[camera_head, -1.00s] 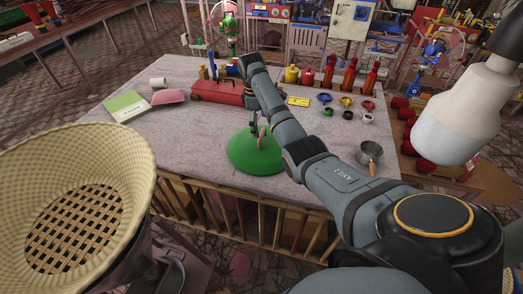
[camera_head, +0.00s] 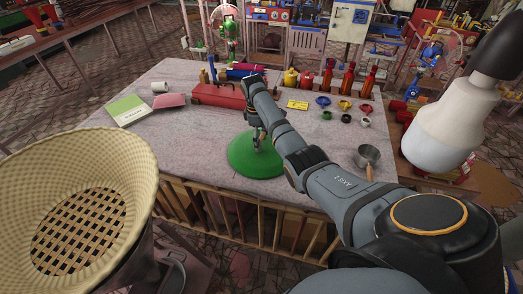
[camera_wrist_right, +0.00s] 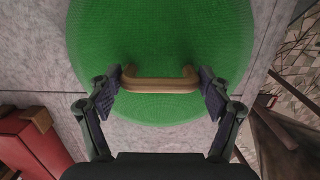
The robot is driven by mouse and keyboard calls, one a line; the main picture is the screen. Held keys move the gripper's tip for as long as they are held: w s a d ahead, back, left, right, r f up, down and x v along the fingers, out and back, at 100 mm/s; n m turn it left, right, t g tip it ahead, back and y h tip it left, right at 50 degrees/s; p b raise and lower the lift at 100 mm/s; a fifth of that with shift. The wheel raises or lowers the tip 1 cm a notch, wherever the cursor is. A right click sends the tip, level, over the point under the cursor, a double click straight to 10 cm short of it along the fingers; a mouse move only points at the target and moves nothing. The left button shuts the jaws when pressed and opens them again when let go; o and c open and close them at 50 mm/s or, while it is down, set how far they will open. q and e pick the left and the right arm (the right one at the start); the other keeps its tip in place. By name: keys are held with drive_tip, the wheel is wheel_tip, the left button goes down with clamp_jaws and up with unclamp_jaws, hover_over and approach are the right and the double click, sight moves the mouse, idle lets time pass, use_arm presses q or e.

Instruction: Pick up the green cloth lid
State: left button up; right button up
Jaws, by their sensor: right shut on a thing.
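The green lid (camera_head: 243,162) is a round disc near the table's front edge. It seems to lie on the tabletop; a small gap under it cannot be ruled out. Its tan handle (camera_wrist_right: 160,85) stands up from it and runs across the right wrist view, where the lid (camera_wrist_right: 160,40) fills the upper middle. My right gripper (camera_wrist_right: 160,92) has a dark finger at each end of the handle and is shut on it. In the head view my right gripper (camera_head: 260,139) is over the lid, and the arm partly hides the handle. My left gripper is not in view.
A red toolbox (camera_head: 217,95) is behind the lid. Bottles (camera_head: 349,79), small bowls (camera_head: 344,104) and a metal pot (camera_head: 367,156) stand to the right. A green book (camera_head: 127,110) lies at left. A wicker basket (camera_head: 140,165) stands in the left foreground. The tabletop left of the lid is clear.

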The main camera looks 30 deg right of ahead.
drive_tip(key=c, duration=0.5)
wheel_tip(320, 180, up, 6)
drive_tip(key=shift+r, duration=0.1)
drive_tip(key=shift+c, duration=0.2)
wheel_tip(320, 180, up, 4)
drive_tip(key=p, duration=0.3)
